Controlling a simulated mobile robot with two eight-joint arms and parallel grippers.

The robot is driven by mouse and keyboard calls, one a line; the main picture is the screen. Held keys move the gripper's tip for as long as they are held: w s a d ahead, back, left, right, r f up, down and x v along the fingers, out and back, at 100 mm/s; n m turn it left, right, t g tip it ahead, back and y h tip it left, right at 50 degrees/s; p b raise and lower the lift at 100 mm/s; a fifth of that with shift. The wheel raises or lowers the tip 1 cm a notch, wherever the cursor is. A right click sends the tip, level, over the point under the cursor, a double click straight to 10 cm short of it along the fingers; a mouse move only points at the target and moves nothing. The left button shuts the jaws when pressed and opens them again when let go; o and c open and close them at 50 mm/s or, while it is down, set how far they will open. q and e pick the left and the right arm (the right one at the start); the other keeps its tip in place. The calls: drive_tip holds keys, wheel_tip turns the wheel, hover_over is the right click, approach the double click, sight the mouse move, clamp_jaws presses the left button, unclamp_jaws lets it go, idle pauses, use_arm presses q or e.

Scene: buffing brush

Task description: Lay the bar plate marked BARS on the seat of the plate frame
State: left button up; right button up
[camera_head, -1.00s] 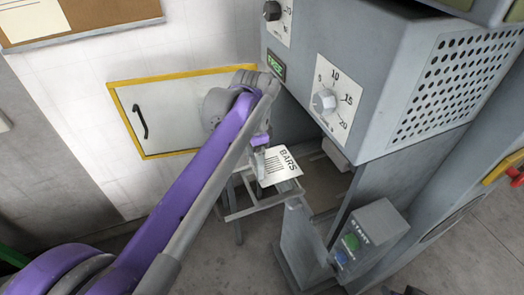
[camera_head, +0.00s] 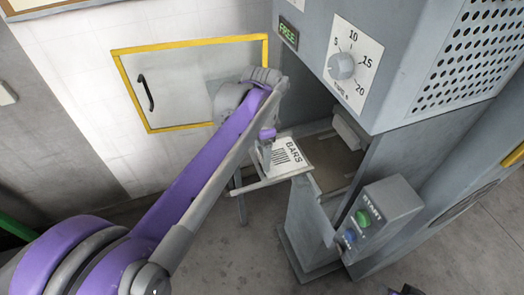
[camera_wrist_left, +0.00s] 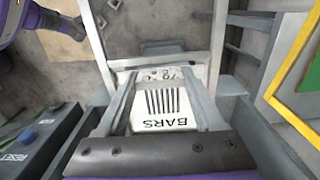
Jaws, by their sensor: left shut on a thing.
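The white bar plate (camera_head: 285,157), marked BARS with black stripes, is held by my left gripper (camera_head: 265,143). It also shows in the left wrist view (camera_wrist_left: 165,105), between the two fingers of the left gripper (camera_wrist_left: 165,118), lettering upside down. The plate lies over the grey plate frame (camera_head: 262,184), whose rail (camera_wrist_left: 160,62) crosses above the plate in the wrist view. The plate looks close to the frame and about flat. The seat under it is hidden, so I cannot tell whether they touch. A dark tip at the head view's bottom edge may be my right gripper (camera_head: 405,290).
The grey machine (camera_head: 400,110) with a dial (camera_head: 342,67) and a lit FREE display (camera_head: 288,35) overhangs the right side. A START button box (camera_head: 375,220) stands front right. A yellow-edged panel (camera_head: 180,85) with a handle is on the wall behind.

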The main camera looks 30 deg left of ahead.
use_arm(q)
drive_tip(key=o, duration=1.5)
wheel_tip(320, 180, up, 11)
drive_tip(key=shift+p, duration=0.4)
